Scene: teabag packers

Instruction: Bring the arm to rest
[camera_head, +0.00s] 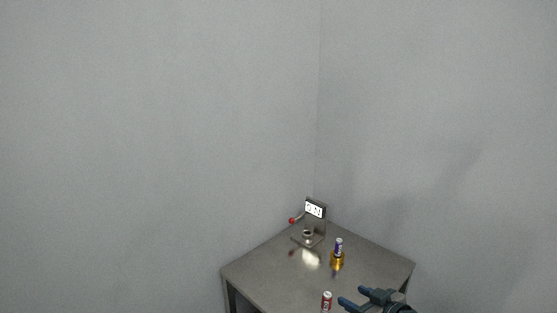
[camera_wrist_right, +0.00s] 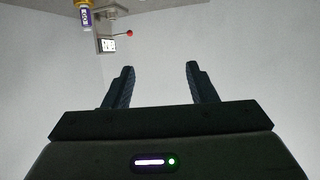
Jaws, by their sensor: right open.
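My right gripper (camera_head: 352,298) is at the lower right of the head view, over the front right part of the grey table (camera_head: 268,277). Its two fingers stand apart with nothing between them. The wrist view also shows the open, empty fingers (camera_wrist_right: 160,84), with grey wall behind them. My left gripper shows in neither view.
A red can (camera_head: 326,301) stands left of my right gripper. A blue can (camera_head: 339,246) stands on a gold holder (camera_head: 337,262). A device with a red-knobbed lever and white panel (camera_head: 315,210) stands at the table's far corner. Grey walls (camera_head: 160,130) rise behind the table.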

